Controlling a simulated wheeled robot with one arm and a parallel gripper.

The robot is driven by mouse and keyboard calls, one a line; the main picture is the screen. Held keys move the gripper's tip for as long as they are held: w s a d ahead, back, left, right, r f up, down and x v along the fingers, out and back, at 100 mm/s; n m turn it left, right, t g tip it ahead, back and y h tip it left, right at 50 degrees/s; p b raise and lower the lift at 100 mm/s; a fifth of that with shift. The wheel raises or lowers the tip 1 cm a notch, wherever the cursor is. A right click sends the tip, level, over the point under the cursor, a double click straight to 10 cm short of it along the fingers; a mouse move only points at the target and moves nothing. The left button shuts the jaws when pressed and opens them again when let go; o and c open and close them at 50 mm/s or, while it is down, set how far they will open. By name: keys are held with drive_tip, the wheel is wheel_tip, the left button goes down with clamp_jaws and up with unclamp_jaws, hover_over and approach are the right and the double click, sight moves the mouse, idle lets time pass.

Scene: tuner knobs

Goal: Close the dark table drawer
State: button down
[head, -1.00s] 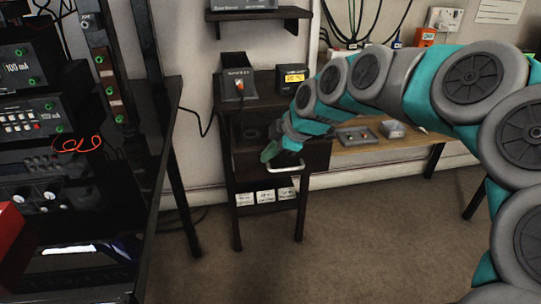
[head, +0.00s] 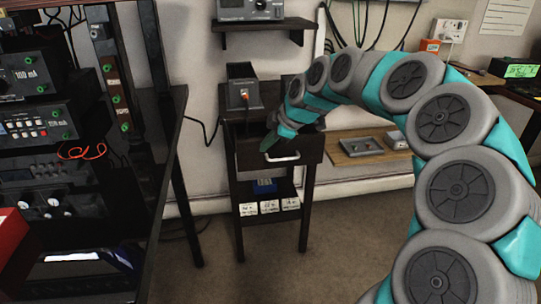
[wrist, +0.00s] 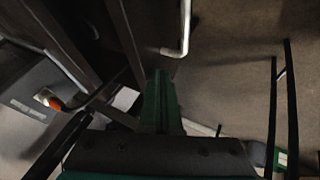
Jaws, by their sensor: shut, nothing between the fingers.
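The dark table (head: 232,102) stands against the wall in the head view. Its dark drawer (head: 303,151) is pulled out, with part of its inside showing behind the front panel. A pale bar handle (head: 283,158) is on the front, and it also shows at the top of the wrist view (wrist: 184,32). My gripper (head: 268,143), with green fingers, is at the top edge of the drawer front, just above and left of the handle. The fingers (wrist: 160,90) are shut and empty in the wrist view. I cannot tell whether they touch the drawer.
A dark box with an orange switch (head: 242,94) sits on the table top. A blue item (head: 264,187) and several white boxes (head: 270,207) are on the lower shelf. An equipment rack (head: 60,130) stands left. A wooden bench (head: 345,152) is at right. Floor in front is open.

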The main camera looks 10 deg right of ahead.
drive_tip(key=w, duration=0.8)
drive_tip(key=shift+w, duration=0.1)
idle(0.3)
